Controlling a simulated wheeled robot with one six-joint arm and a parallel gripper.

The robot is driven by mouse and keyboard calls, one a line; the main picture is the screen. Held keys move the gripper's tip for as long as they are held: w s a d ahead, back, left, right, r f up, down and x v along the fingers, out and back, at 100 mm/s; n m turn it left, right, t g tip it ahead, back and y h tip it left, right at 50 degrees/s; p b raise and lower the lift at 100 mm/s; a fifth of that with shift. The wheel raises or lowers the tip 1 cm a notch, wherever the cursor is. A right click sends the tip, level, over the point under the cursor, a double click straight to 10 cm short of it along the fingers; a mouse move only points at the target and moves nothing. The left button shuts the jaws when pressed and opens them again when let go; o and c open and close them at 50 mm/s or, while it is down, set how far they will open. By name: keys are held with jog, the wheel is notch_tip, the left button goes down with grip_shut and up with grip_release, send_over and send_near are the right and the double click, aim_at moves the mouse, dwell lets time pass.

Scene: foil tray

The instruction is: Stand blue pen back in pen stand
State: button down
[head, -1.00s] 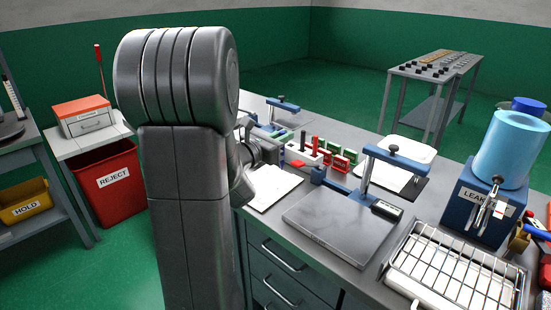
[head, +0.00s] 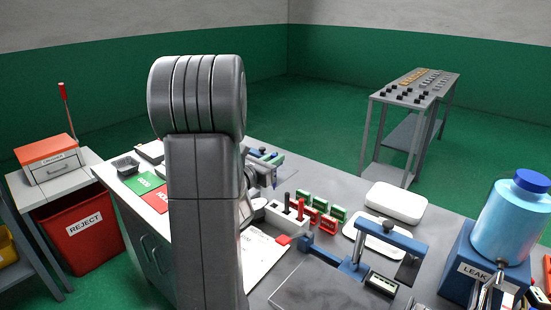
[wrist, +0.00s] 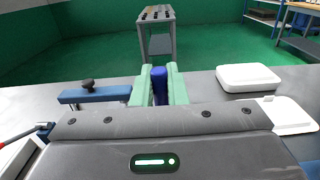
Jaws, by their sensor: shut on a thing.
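My gripper (wrist: 160,72) shows in the wrist view with its two pale green fingers shut on the blue pen (wrist: 160,88). The pen stands roughly upright between the fingers; its lower part is hidden behind the gripper body. What looks like the pen stand, a white block (head: 282,217), sits on the bench just right of my arm. A dark pen (head: 287,201) and a red pen (head: 300,209) stand in it. I cannot make out the stand in the wrist view.
Red and green small racks (head: 325,220) stand right of the stand. Paper (head: 258,258) lies in front.

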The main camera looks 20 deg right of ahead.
aim_at(274, 188)
jog(key=shift+f+b, duration=1.5)
jog(key=shift+f, duration=2.25)
notch_tip(274, 188, down, 3)
jog(key=b, duration=0.3)
jog(key=shift+r, duration=0.15)
jog(key=shift+f+b, duration=0.5)
jog(key=shift+b, duration=0.15)
jog(key=c, duration=1.4)
grip_release()
jog(key=shift+o, duration=0.2)
jog(key=shift+r, duration=0.1)
jog(key=shift+r+p, duration=1.75)
jog(key=shift+r, duration=1.2)
